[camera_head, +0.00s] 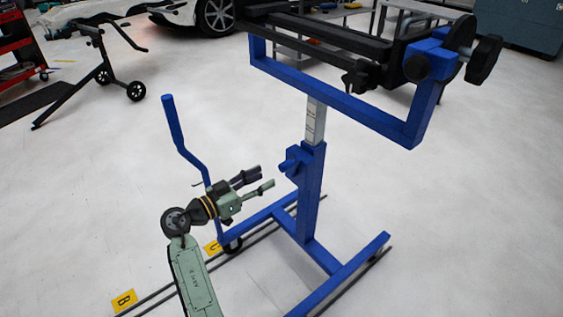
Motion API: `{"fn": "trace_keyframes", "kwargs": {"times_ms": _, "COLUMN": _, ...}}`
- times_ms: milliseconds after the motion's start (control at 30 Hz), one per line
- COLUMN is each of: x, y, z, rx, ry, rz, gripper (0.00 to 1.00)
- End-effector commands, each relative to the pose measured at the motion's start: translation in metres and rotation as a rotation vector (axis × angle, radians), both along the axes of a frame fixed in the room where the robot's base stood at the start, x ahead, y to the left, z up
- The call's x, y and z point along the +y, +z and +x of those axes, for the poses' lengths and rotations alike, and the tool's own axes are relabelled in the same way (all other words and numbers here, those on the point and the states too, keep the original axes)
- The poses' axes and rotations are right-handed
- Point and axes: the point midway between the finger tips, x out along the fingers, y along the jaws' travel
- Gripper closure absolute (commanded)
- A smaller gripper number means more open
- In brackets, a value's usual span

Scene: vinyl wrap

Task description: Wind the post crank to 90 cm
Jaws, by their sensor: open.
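A blue stand has an upright post (309,190) with a pale inner column (315,121) rising from it. Dark marks show on the column, but the figures are too small to read. A small blue crank-like part (293,163) sticks out from the left side of the post near its top. My gripper (265,177) is open and empty, with its two fingers pointing right towards the post. It appears just left of and slightly below the crank-like part, apart from it in the picture; the depth gap is hard to tell.
A blue bent handle (182,140) rises left of my gripper. The blue frame (375,118) carries dark rollers and a black knob (484,60) above. Floor rails (160,293) and yellow labels (124,300) lie by the base (344,276). Open floor lies left and right.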

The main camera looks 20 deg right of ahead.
Motion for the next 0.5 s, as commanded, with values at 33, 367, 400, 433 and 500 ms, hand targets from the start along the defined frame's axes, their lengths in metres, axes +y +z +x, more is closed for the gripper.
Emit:
{"fn": "trace_keyframes", "kwargs": {"times_ms": 33, "x": -0.007, "y": 0.002, "z": 0.002, "rx": 0.000, "ry": -0.002, "rz": 0.001, "gripper": 0.57}}
{"fn": "trace_keyframes", "kwargs": {"times_ms": 367, "x": -0.064, "y": 0.003, "z": 0.023, "rx": 0.000, "ry": 0.003, "rz": 0.001, "gripper": 0.57}}
{"fn": "trace_keyframes", "kwargs": {"times_ms": 400, "x": -0.070, "y": 0.003, "z": 0.025, "rx": 0.001, "ry": 0.003, "rz": 0.002, "gripper": 0.57}}
{"fn": "trace_keyframes", "kwargs": {"times_ms": 433, "x": -0.074, "y": 0.003, "z": 0.027, "rx": 0.000, "ry": 0.004, "rz": 0.001, "gripper": 0.57}}
{"fn": "trace_keyframes", "kwargs": {"times_ms": 500, "x": -0.081, "y": 0.002, "z": 0.030, "rx": 0.001, "ry": 0.004, "rz": 0.001, "gripper": 0.57}}
